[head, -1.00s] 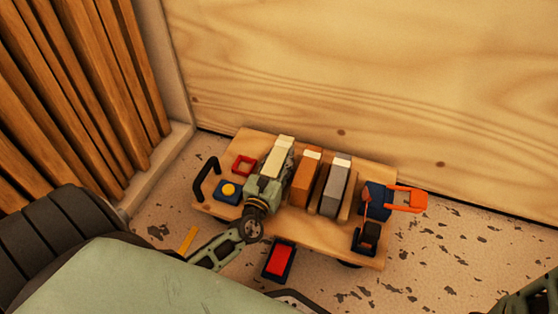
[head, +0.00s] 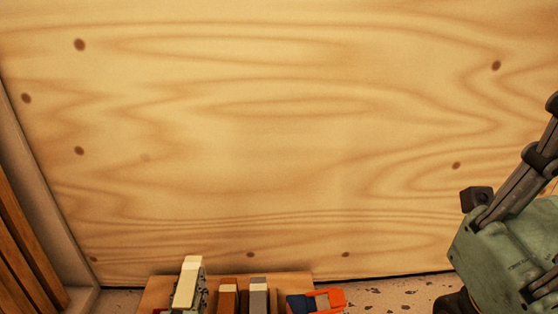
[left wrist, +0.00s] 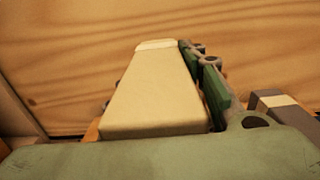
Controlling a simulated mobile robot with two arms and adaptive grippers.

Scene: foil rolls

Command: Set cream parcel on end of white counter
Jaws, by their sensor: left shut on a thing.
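The cream parcel (head: 187,289) stands at the bottom of the head view, its top higher in the picture than its neighbours. In the left wrist view the cream parcel (left wrist: 155,95) fills the middle, with a green finger along its right side. My left gripper (head: 190,308) is shut on the parcel; its lower part is cut off by the picture's edge. The parcel seems raised from the wooden board (head: 160,290), though its underside is hidden. The white counter is not in view. My right arm shows at the right, but its fingertips do not.
A brown parcel (head: 228,297) and a grey parcel (head: 259,296) stand close to the right of the cream one. A plywood wall (head: 270,150) rises behind; wooden slats (head: 20,260) stand at the left.

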